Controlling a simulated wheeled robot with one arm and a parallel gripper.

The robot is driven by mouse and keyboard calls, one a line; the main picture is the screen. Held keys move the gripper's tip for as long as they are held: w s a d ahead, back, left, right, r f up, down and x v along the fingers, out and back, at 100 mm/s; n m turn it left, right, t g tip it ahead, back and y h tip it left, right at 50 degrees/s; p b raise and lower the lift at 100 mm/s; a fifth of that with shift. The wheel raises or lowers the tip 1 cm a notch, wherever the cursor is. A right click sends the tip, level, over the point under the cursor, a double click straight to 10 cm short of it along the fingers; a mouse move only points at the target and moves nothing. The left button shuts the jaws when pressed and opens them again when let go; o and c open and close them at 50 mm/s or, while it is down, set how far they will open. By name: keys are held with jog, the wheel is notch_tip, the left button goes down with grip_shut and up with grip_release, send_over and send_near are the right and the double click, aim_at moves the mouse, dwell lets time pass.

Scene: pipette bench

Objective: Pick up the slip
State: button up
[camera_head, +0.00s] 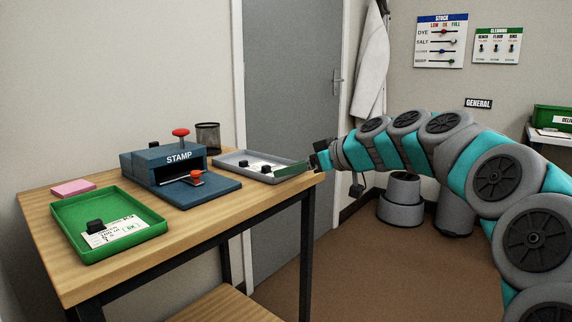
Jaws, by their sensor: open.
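A white printed slip (122,232) with a black block or clip on it lies in the green tray (62,223) at the front left of the wooden table. Another white slip (256,169), partly covered by black blocks or clips, lies in the grey tray (226,158) at the table's right end. My gripper (313,161) is at the right end of the grey tray, near the table's corner, and is open. Its fingers are small and dark here. A dark green strip (292,170) shows at the tray's right edge, just left of my gripper; I cannot tell whether they touch.
A blue stamp press (165,165) with red knobs stands between the trays. A pink pad (73,188) lies behind the green tray, and a black mesh cup (208,137) stands at the back. A grey door is behind the table.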

aim_at(268, 168)
jog(key=shift+w+d+r, duration=0.1)
jog(key=shift+w+r, duration=0.05)
jog(key=shift+w, duration=0.35)
jog(key=shift+w+d+r, duration=0.1)
jog(key=shift+w, duration=0.35)
jog(key=shift+w+a, duration=0.1)
jog(key=shift+w, duration=0.25)
jog(key=shift+x, duration=0.9)
jog(key=shift+r+p+x, duration=0.15)
jog(key=shift+p+x, duration=0.1)
jog(key=shift+x, duration=1.1)
jog(key=shift+r+p+x, duration=0.15)
jog(key=shift+p+x, duration=0.05)
jog(key=shift+x, duration=1.2)
jog(key=shift+w, duration=0.15)
grip_shut()
